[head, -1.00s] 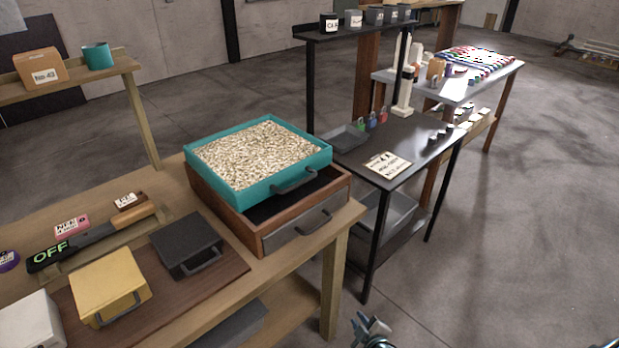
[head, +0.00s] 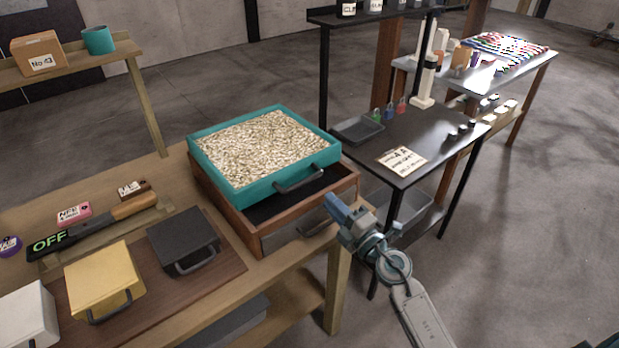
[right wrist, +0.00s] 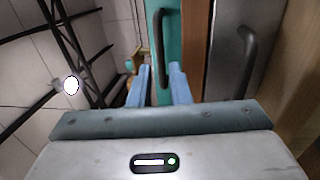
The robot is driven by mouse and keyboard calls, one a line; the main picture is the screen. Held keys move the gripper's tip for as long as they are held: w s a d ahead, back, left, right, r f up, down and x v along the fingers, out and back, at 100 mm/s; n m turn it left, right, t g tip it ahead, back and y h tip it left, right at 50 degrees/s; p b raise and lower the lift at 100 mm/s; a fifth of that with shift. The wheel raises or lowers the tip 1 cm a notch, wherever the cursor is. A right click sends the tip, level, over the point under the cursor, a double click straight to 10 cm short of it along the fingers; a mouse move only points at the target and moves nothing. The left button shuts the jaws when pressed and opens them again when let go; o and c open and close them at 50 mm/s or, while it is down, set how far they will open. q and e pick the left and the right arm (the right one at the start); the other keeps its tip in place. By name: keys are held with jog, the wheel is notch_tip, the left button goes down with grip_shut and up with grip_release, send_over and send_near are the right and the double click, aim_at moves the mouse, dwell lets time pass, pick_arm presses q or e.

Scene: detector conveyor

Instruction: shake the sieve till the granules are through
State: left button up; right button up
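The sieve is a teal-rimmed tray (head: 227,191) full of pale granules (head: 262,145). It sits on top of a brown wooden box (head: 243,229) at the table's right end. Its dark handle (head: 300,180) faces the front right and also shows in the right wrist view (right wrist: 160,50). My right gripper (head: 338,207) is in front of the box, below and right of the sieve handle, apart from it. In the right wrist view its two blue fingers (right wrist: 160,84) stand apart with nothing held between them. My left gripper is not in view.
The box front carries a grey drawer with a handle (head: 318,222). Black, yellow and white handled blocks (head: 183,240) stand on the table at left, near an "OFF" lever (head: 85,235). A black table (head: 430,142) with padlocks stands to the right.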

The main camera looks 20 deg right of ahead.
aim_at(308, 178)
jog(key=p+x, duration=0.1)
jog(key=x, duration=0.8)
jog(key=shift+w+a, duration=0.2)
jog(key=shift+w, duration=0.05)
grip_shut()
